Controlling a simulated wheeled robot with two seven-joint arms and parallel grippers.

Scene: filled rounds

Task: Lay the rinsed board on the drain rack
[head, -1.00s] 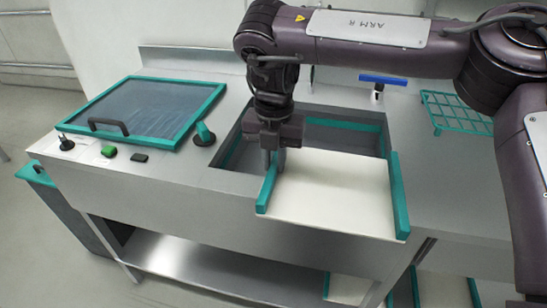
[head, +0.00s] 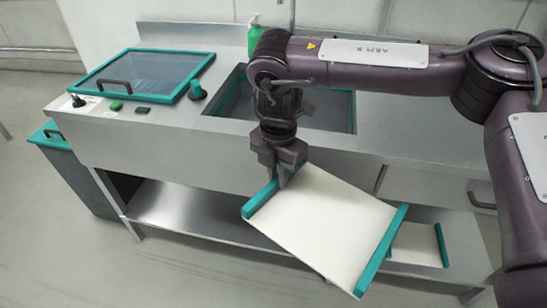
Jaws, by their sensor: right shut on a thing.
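The white board (head: 320,225) with teal strips on two opposite edges hangs tilted in front of the counter, clear of the sink. My right gripper (head: 281,181) points down and is shut on the board's left teal edge, near that edge's upper end. The drain rack does not show now; my right arm covers part of the counter on the right. My left gripper is not in view.
The sink (head: 232,105) is partly hidden behind my arm. A teal-framed lid (head: 150,72) with a handle lies on the counter's left, near knobs and buttons. Another white and teal board (head: 418,243) lies on the lower shelf (head: 190,212).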

